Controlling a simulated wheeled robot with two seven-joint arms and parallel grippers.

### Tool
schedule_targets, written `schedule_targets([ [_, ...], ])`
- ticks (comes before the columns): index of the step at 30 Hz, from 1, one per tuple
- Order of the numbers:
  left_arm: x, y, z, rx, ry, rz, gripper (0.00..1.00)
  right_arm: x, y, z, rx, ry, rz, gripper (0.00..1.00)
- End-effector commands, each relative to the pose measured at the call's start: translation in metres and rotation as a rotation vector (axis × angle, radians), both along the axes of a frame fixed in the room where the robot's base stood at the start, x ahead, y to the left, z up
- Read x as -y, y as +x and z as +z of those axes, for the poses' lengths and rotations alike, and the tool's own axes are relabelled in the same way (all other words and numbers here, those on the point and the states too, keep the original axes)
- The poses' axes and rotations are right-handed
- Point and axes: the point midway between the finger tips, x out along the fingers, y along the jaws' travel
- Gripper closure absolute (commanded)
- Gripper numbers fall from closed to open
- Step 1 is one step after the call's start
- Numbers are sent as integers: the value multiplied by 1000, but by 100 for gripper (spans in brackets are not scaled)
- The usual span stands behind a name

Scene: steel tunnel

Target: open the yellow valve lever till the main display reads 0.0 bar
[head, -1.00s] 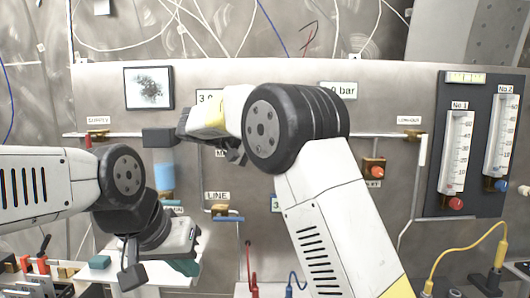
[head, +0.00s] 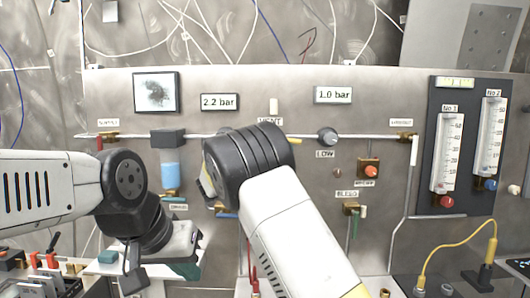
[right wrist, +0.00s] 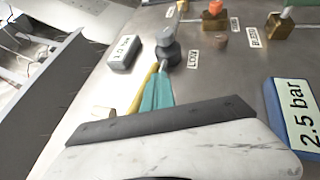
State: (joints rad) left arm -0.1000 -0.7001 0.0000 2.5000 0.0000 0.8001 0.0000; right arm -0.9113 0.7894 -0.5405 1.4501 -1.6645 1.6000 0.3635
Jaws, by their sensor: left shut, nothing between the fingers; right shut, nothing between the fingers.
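The yellow valve lever shows as a short yellow piece (head: 295,139) on the pipe below the VENT label (head: 270,121); my right arm hides the rest. In the right wrist view the yellow lever (right wrist: 151,82) lies along the left side of my right gripper's teal fingertips (right wrist: 158,92), which are shut and empty; I cannot tell whether they touch it. The head view hides those fingertips behind my arm. The upper left display (head: 220,102) reads 2.2 bar. My left gripper (head: 188,262) is shut and empty, low at left, away from the lever.
The LOW knob (head: 328,137) is right of the lever, under a display (head: 333,94) reading 1.0 bar. A red button (head: 370,171) and green-handled BLEED valve (head: 351,209) sit lower right. A blue-framed display (right wrist: 300,120) reads 2.5 bar. Flow tubes (head: 448,155) stand at right.

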Motion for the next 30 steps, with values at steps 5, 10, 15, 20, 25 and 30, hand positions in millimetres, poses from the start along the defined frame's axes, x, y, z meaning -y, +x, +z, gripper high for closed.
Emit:
schedule_targets([
  [5, 0, 0, 0, 0, 0, 0, 100, 3, 0, 3, 2, 5, 0, 100],
  [10, 0, 0, 0, 0, 0, 0, 100, 4, 0, 4, 2, 5, -1, 100],
  [15, 0, 0, 0, 0, 0, 0, 100, 4, 0, 5, 3, 7, -1, 100],
  [20, 0, 0, 0, 0, 0, 0, 100, 4, 0, 5, 3, 7, -1, 100],
  [25, 0, 0, 0, 0, 0, 0, 100, 4, 0, 4, 3, 7, -1, 100],
  [30, 0, 0, 0, 0, 0, 0, 100, 4, 3, -4, 0, 5, -2, 100],
])
